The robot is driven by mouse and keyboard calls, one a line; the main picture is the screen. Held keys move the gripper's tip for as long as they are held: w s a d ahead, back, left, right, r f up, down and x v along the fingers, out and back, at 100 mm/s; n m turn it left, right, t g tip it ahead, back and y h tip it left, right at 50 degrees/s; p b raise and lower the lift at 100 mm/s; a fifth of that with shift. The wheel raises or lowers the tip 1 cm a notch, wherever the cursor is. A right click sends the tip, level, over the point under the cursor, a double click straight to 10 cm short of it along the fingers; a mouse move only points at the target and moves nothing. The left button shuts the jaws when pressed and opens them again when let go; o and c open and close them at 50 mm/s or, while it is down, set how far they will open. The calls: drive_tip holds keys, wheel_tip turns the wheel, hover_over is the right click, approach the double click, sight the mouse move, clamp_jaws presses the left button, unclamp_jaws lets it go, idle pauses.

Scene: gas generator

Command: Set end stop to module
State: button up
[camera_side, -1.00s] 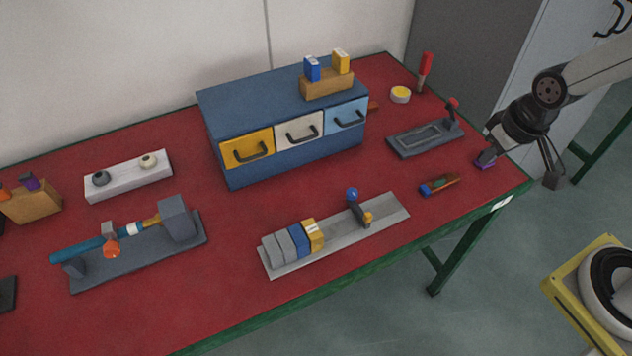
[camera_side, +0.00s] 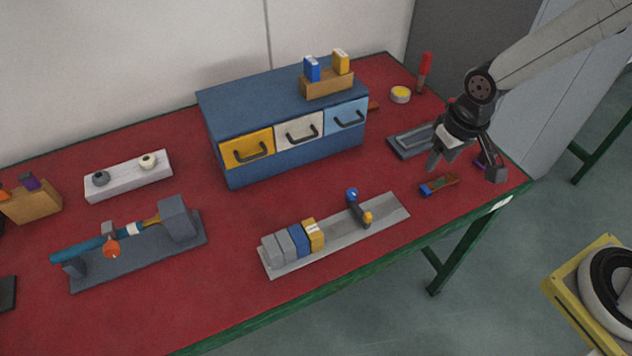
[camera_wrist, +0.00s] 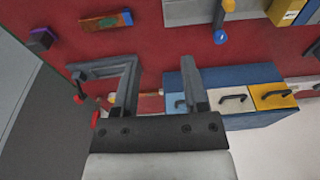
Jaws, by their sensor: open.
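The grey rail (camera_side: 385,213) lies on the red table in front of the drawer cabinet. The modules stand in a row on its left part: grey ones, a blue one (camera_side: 299,241) and a yellow one (camera_side: 313,236) at the row's right end. The end stop (camera_side: 358,211), with a blue ball and a yellow knob, stands on the rail right of the yellow module, with a gap between them. In the wrist view, the end stop (camera_wrist: 221,22) and the yellow module (camera_wrist: 283,11) show at the top edge. My gripper (camera_side: 463,165) is open, empty and above the table, right of the rail.
A wooden piece with a blue end (camera_side: 438,184) and a purple block (camera_side: 481,161) lie near my gripper. A dark grey frame (camera_side: 408,145) with a red-knobbed clamp is behind it. The blue drawer cabinet (camera_side: 225,172) stands behind the rail. Table between rail and cabinet is clear.

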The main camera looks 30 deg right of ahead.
drive_tip(key=g, duration=0.1)
hover_over(368, 214)
drive_tip(key=d, duration=0.1)
wheel_tip(368, 214, down, 6)
drive_tip(key=shift+a+f+g, duration=0.3)
drive_tip(key=shift+a, duration=0.2)
drive_tip(key=shift+f, duration=3.85)
clamp_jaws()
